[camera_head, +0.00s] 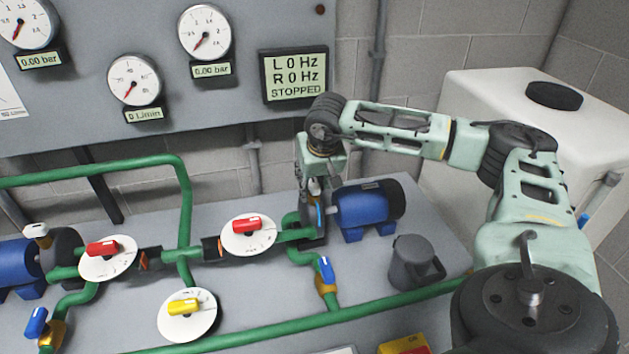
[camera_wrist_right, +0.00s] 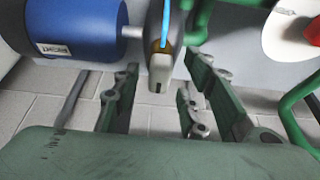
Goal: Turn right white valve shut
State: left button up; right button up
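The right white valve handle (camera_head: 314,187) sits on top of the right pump, beside the blue motor (camera_head: 361,205). My right gripper (camera_head: 318,172) hangs over it from above and hides part of it. In the right wrist view the white handle (camera_wrist_right: 160,72) shows between the two green fingers of my right gripper (camera_wrist_right: 163,82), with a gap on either side. The fingers are open and hold nothing. A light blue strip rises beside the handle. The left white handle (camera_head: 36,230) sits on the left pump. My left gripper is not in view.
Green pipes (camera_head: 182,205) carry red handles (camera_head: 246,225) and a yellow handle (camera_head: 183,307) on white discs. A blue handle (camera_head: 326,268) stands near the right pump. A grey jug (camera_head: 414,262) is right of it. The display (camera_head: 294,75) reads STOPPED.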

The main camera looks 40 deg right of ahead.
jog(key=shift+s, duration=0.1)
grip_shut()
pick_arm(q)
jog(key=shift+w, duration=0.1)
